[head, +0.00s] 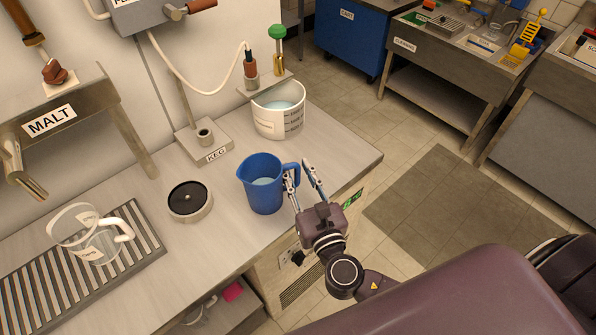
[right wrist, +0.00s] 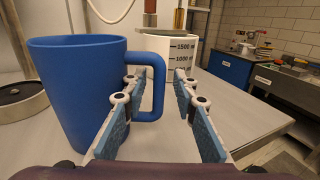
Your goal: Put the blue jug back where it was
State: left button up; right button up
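The blue jug (head: 262,190) stands upright on the steel counter (head: 225,235) with pale liquid inside. Its handle points right, towards my right gripper (head: 300,170). That gripper is open, with its fingers at the handle. In the right wrist view the jug (right wrist: 75,95) fills the left side, and its handle (right wrist: 159,85) shows between the two spread fingers. The fingers are not closed on it. My left gripper is not in view.
A white measuring bucket (head: 278,118) with liquid stands behind the jug. A round dark-topped disc (head: 188,200) and the KEG stand (head: 205,142) are to its left. A clear jug (head: 95,240) sits on the drip grate (head: 150,245). Bare counter lies right of the bucket.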

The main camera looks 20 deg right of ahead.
jog(key=shift+r, duration=0.1)
jog(key=shift+s, duration=0.1)
jog(key=s+b, duration=0.3)
jog(key=s, duration=0.9)
jog(key=shift+a, duration=0.25)
jog(key=shift+w, duration=0.1)
